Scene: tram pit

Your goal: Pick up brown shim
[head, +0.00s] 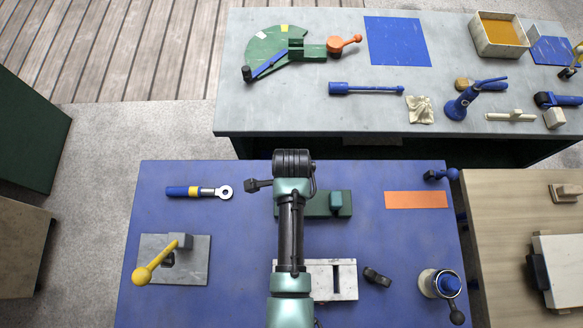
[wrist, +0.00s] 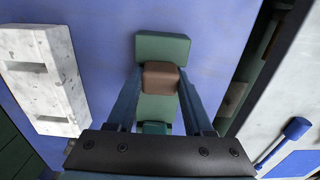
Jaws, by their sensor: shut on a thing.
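The brown shim (wrist: 161,76) is a small brown block, seen in the wrist view between the two fingertips of my gripper (wrist: 160,84). My gripper is shut on it, with one finger on each side. The shim is over a green fixture (wrist: 157,106), close to its raised end block; I cannot tell whether it touches the fixture. In the head view the green fixture (head: 318,210) is on the blue table, partly covered by my arm. The shim and my fingertips are hidden there behind my arm.
On the blue table (head: 232,225), a white slotted plate (head: 320,280) lies close to the fixture, with an orange strip (head: 416,200) to its right. A ratchet (head: 198,192) and a yellow-handled lever (head: 160,262) are at left. A grey bench (head: 300,105) stands behind.

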